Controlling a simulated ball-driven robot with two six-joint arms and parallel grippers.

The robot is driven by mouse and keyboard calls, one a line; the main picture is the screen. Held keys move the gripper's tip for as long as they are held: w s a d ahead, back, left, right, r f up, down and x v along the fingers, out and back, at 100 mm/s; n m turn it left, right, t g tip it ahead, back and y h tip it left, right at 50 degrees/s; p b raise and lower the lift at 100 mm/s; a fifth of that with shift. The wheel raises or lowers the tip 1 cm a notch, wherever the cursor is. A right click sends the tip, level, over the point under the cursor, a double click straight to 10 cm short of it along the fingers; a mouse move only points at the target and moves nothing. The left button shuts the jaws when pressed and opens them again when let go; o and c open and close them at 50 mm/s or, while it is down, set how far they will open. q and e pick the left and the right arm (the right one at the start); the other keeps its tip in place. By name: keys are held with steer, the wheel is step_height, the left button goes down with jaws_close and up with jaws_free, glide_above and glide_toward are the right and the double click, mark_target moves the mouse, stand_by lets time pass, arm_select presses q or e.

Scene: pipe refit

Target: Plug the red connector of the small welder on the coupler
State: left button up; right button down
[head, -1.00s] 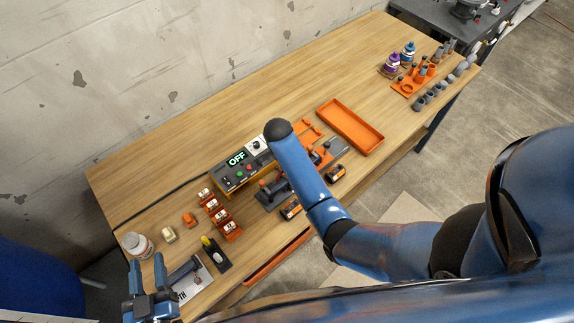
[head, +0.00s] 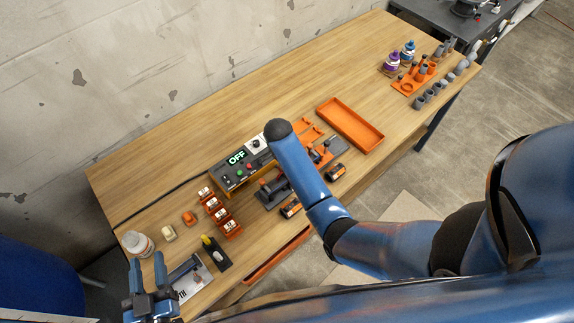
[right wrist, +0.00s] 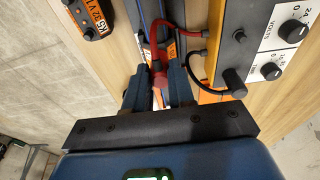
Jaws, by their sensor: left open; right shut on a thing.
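The small welder (head: 242,170) stands mid-table with its display reading OFF. In the right wrist view its dialled panel (right wrist: 289,32) is at the right, and a black lead ends in a black plug by its side. My right gripper (right wrist: 158,72) is shut on the red connector (right wrist: 158,83), whose red cable curves up to the welder's side. A dark pipe assembly (right wrist: 152,35) with blue stripes lies just beyond the fingertips; I cannot clearly tell the coupler or whether the connector touches it. My right arm hides this gripper in the head view. My left gripper (head: 148,262) is open and empty at the lower left.
An empty orange tray (head: 350,124) lies right of my right arm. Orange holders (head: 219,212), a white jar (head: 138,244) and a dark tool stand (head: 216,256) are at the left. Bottles (head: 391,64) and grey fittings stand far right. The table's back strip is clear.

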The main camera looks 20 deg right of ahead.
steer(key=shift+f, duration=0.35)
stand_by(0.3)
steer(key=c, duration=0.9)
jaws_free()
steer(key=shift+o, duration=0.4)
steer(key=shift+o, duration=0.5)
steer(key=shift+r, duration=0.2)
step_height(320, 180, up, 5)
steer(key=p, duration=0.5)
steer(key=shift+r+p, duration=0.85)
steer(key=shift+r, duration=0.3)
